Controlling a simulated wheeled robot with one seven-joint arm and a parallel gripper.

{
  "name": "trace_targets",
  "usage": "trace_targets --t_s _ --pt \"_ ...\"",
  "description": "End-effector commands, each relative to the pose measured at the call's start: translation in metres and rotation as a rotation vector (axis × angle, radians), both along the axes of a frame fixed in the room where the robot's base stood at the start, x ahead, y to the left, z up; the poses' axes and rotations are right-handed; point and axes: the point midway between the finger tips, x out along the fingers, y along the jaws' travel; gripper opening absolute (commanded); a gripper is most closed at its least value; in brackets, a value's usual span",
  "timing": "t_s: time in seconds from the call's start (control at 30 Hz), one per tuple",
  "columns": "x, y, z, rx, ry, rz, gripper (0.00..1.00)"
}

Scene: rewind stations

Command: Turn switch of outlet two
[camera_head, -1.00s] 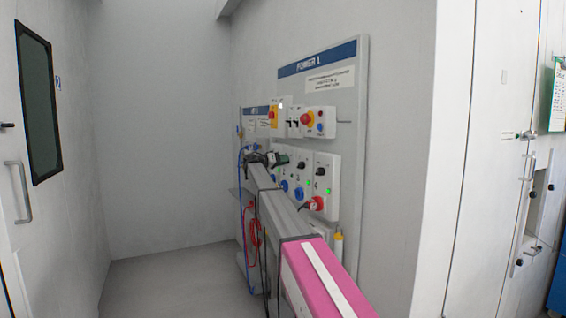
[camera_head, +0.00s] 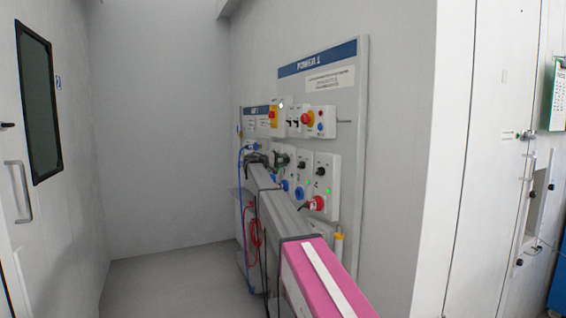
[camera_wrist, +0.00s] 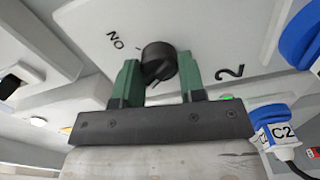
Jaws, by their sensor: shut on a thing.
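The black switch knob (camera_wrist: 157,60) of outlet two sits on a white plate (camera_wrist: 222,30), with a printed "ON" beside it and a large "2" to the right. My gripper (camera_wrist: 160,78) has its two green fingers on either side of the knob and is shut on it. In the head view my gripper (camera_head: 279,158) is at the row of outlet plates under the POWER 1 sign. My arm and gripper hide most of outlet two there, and the knob cannot be made out.
A neighbouring black knob (camera_wrist: 12,84) is at the left. Red emergency switch (camera_head: 307,118) is above the outlets. A red plug (camera_head: 316,203) and hanging red cable (camera_head: 252,230) are lower.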

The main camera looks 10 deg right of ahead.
Motion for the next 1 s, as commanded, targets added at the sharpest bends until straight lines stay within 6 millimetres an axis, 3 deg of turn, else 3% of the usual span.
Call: trace_targets --t_s 0.3,0.87,0.9,0.97,1.0 --pt "0.0001 0.001 -0.001 -0.04 0.127 0.001 0.14" --pt "0.0002 0.0011 -0.0012 -0.05 0.157 0.001 0.14" --pt "0.0002 0.0011 -0.0012 -0.05 0.157 0.001 0.41" --pt "0.0001 0.0011 -0.0011 -0.05 0.157 0.001 0.6" --pt "0.0001 0.001 -0.0012 -0.05 0.157 0.001 0.63"
